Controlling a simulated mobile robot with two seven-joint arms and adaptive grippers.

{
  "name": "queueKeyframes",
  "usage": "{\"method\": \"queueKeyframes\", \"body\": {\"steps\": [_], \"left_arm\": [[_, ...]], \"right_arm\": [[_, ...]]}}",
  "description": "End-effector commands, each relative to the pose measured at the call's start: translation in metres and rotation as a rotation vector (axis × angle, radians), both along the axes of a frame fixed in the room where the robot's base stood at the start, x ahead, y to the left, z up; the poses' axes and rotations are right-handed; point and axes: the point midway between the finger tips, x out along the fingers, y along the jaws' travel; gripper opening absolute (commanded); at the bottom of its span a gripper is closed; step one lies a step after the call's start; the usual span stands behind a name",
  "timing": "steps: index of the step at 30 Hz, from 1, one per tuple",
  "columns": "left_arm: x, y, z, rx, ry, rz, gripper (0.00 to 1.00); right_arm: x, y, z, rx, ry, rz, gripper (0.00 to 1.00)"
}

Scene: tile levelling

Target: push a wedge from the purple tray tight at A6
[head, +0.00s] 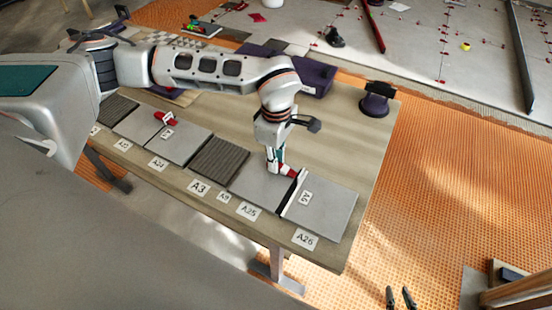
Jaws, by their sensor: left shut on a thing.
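My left gripper (277,168) points down over the workbench and is shut on a red wedge (289,172). The wedge is at the far end of the dark and white joint strip (290,194) between two grey tiles, beside the A6 label (305,197). I cannot tell how deep the wedge sits. A dark purple tray (317,78) stands at the back of the bench, partly hidden by my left arm; its contents are not clear. My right gripper (399,297) shows as two dark fingertips, apart and empty, at the bottom edge.
Another red piece (165,117) lies on the tiles further left. A dark suction-cup-like tool (376,102) stands at the bench's back right corner. Labels line the front edge. The bench right of the tiles is clear, with orange matting (430,180) beyond.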

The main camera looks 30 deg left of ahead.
Motion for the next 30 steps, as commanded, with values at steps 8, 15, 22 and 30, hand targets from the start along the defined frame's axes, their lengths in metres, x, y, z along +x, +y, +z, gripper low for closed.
{"method": "queueKeyframes", "body": {"steps": [8, 15, 22, 30], "left_arm": [[0.0, 0.0, -0.001, 0.0, 0.001, -0.001, 0.05], [0.0, -0.003, -0.001, 0.0, 0.0, -0.001, 0.05], [0.0, -0.01, -0.001, 0.0, 0.0, -0.002, 0.05], [-0.001, -0.017, -0.001, 0.0, 0.0, -0.001, 0.05]], "right_arm": [[0.0, 0.0, 0.0, 0.0, 0.001, 0.001, 0.21], [0.0, 0.001, 0.0, 0.0, 0.001, 0.001, 0.21], [0.0, 0.001, 0.001, 0.001, 0.001, 0.002, 0.21], [0.0, 0.001, 0.002, 0.001, 0.0, 0.002, 0.21]]}}
